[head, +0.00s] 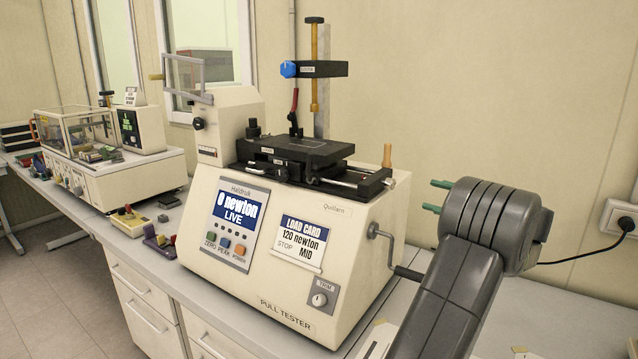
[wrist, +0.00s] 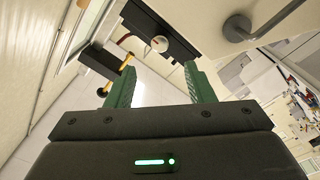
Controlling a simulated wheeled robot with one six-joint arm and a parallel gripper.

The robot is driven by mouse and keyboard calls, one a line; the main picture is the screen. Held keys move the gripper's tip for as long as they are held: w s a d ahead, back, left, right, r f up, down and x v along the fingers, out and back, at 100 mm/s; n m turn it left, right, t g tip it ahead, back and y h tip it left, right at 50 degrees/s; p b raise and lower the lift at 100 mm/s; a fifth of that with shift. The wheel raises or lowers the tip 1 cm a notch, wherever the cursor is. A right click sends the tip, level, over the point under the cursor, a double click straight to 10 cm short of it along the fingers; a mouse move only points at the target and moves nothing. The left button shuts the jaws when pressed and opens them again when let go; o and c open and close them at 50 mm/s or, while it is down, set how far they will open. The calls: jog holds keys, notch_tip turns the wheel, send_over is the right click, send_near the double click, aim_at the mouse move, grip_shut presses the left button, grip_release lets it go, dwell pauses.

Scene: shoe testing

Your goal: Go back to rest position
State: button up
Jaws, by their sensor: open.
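My gripper (head: 435,196) shows at the right of the head view, its green fingers pointing left, with the grey arm in front of the bench. In the wrist view my gripper (wrist: 161,84) has its two green fingers apart with nothing between them. It is to the right of the pull tester (head: 375,265), apart from its body as far as I can tell. The tester's display reads 0 newton, LIVE. Its load card (head: 302,243) reads 120 newton, MID. A crank handle (head: 385,250) sticks out of its right side, partly near my arm.
The bench (head: 160,268) holds a second machine with a clear cover (head: 95,128) at the left. A wall socket (head: 622,218) with a black cable is at the right. The floor (head: 50,310) at lower left is clear.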

aim_at(394, 184)
jog(key=w+a+n, duration=0.2)
jog(key=n, duration=0.1)
jog(key=w+a+n+b, duration=0.1)
jog(key=a+n, duration=0.2)
jog(key=w+a+n+b, duration=0.1)
jog(key=w+a+n, duration=0.1)
jog(key=a+n, duration=0.1)
jog(key=shift+w+a+r, duration=0.1)
jog(key=shift+w+r, duration=0.1)
jog(key=shift+w, duration=0.15)
jog(key=n+b, duration=0.1)
jog(key=n, duration=0.3)
jog(key=shift+r+n+g, duration=0.1)
jog(key=shift+n+g, duration=0.2)
jog(key=shift+n, duration=2.4)
jog(key=shift+r, duration=0.1)
